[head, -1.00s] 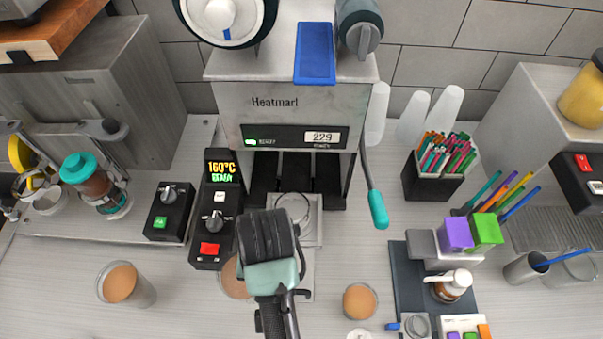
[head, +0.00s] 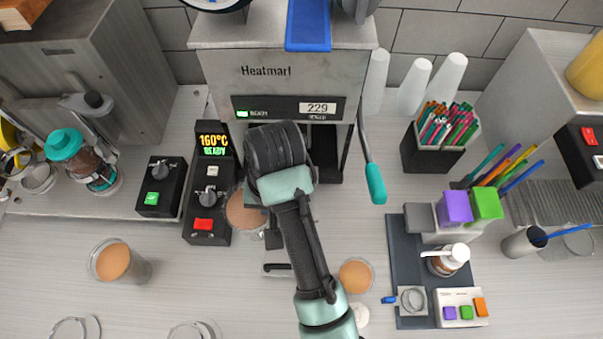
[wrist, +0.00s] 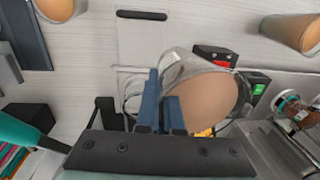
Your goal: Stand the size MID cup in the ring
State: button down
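The cup of brown drink taken as the MID cup (head: 240,214) is just left of my gripper (head: 265,205) in the head view, in front of the sealer (head: 285,75). In the wrist view the clear cup (wrist: 208,98) shows large, with the blue fingers of my gripper (wrist: 162,108) close together at its wall, shut on it. The ring is mostly hidden behind my gripper in the head view. A curved metal edge, likely the ring (wrist: 130,92), shows left of the fingers in the wrist view. Whether the cup overlaps the ring is unclear.
Another filled cup (head: 113,262) stands at the left and a smaller one (head: 356,275) right of my arm. The control box (head: 207,205) is close left of the held cup. The sealer's teal-ended lever (head: 375,183) hangs at the right. A dark tray (head: 408,262) lies farther right.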

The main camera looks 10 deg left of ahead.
jog(key=w+d+b, duration=0.3)
jog(key=w+b, duration=0.4)
jog(key=w, duration=0.7)
jog(key=f+p, duration=0.1)
jog(key=f, duration=0.1)
jog(key=f+p, duration=0.1)
jog(key=f, duration=0.1)
jog(key=f+p, duration=0.1)
jog(key=f, duration=0.1)
jog(key=shift+s+a+f, duration=0.1)
jog(key=shift+s, duration=0.15)
jog(key=shift+w+f, duration=0.2)
jog(key=shift+f, duration=0.2)
jog(key=shift+f, duration=0.3)
jog(key=c, duration=1.1)
grip_release()
